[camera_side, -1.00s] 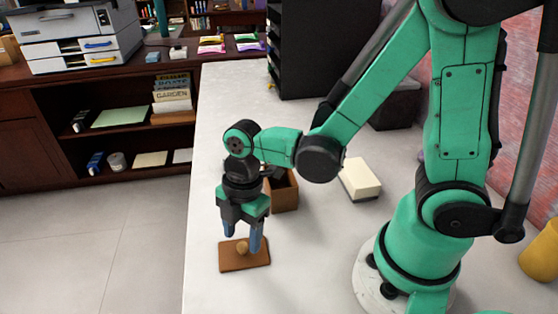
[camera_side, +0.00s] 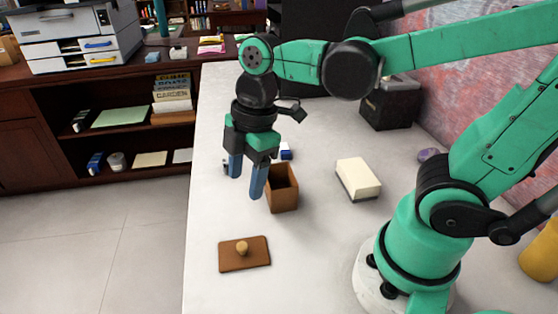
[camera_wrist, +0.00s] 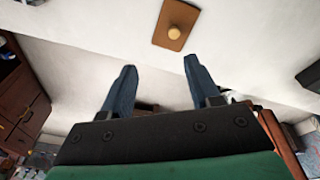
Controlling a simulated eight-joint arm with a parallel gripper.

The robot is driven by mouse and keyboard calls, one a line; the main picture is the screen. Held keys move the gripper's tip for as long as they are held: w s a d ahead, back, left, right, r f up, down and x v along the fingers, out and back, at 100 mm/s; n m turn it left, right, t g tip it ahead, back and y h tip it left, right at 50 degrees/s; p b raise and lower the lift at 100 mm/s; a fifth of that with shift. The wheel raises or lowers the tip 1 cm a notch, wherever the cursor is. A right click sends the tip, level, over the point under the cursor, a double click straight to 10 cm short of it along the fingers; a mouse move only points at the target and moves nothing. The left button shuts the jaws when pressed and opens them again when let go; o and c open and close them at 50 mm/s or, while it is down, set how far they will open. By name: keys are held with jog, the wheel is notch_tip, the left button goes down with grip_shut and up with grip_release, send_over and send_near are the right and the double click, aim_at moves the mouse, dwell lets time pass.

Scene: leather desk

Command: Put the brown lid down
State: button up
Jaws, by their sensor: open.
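The brown lid (camera_side: 230,258) lies flat on the white desk top near its left edge, with a round tan knob on top. It also shows at the top of the wrist view (camera_wrist: 169,34), beyond my fingertips. My gripper (camera_side: 246,188) is open and empty, raised above the desk behind the lid and clear of it. The wrist view shows both blue fingers (camera_wrist: 157,78) apart with nothing between them. A brown open-topped box (camera_side: 284,198) stands upright just right of my gripper in the side view; its inside is partly visible and dark.
A white box (camera_side: 358,178) lies right of the brown box. A small blue object (camera_side: 286,151) is behind the brown box. A dark box (camera_side: 391,104) stands by the wall, with a purple item (camera_side: 429,155) near it. The desk around the lid is clear.

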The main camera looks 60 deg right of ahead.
jog(key=d+m+t, duration=0.1)
jog(key=m+t, duration=0.1)
jog(key=m, duration=0.3)
jog(key=w+d+m+t+h, duration=0.1)
jog(key=d+m+t, duration=0.1)
jog(key=m, duration=0.3)
jog(key=d+m+t, duration=0.2)
jog(key=m, duration=0.2)
jog(key=shift+w+d+r+m+h, duration=0.15)
jog(key=shift+r+m+h, duration=0.15)
jog(key=shift+r+m, duration=0.1)
